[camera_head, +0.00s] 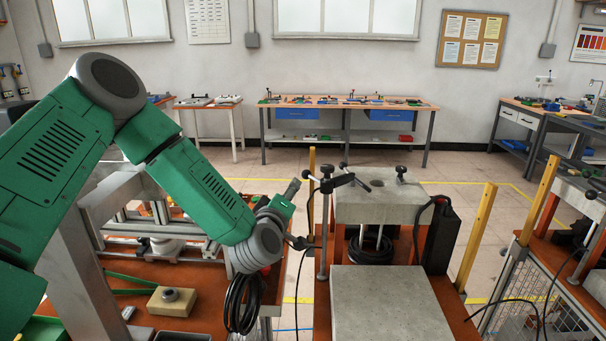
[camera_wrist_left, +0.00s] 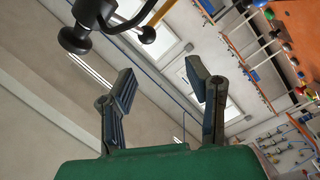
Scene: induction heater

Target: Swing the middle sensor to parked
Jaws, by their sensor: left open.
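The middle sensor (camera_head: 328,184) is a dark arm with black knobs, clamped on an upright metal post (camera_head: 322,225) at the left side of the middle heater. Its arm points right, over the grey block's top. My left gripper (camera_head: 294,188) is just left of the sensor, with its small fingers pointing up and right; a gap to the sensor is hard to judge in the head view. In the left wrist view, my left gripper (camera_wrist_left: 163,88) is open and empty. A black knob and rod (camera_wrist_left: 85,28) show beyond the fingers at the upper left, not between them. My right gripper is out of view.
The grey heater block (camera_head: 375,207) has a round hole on top, with a black coil below. A grey slab (camera_head: 388,305) lies in front. Yellow posts (camera_head: 476,237) flank the station. A black cable hangs from my left wrist. Another similar station stands at right.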

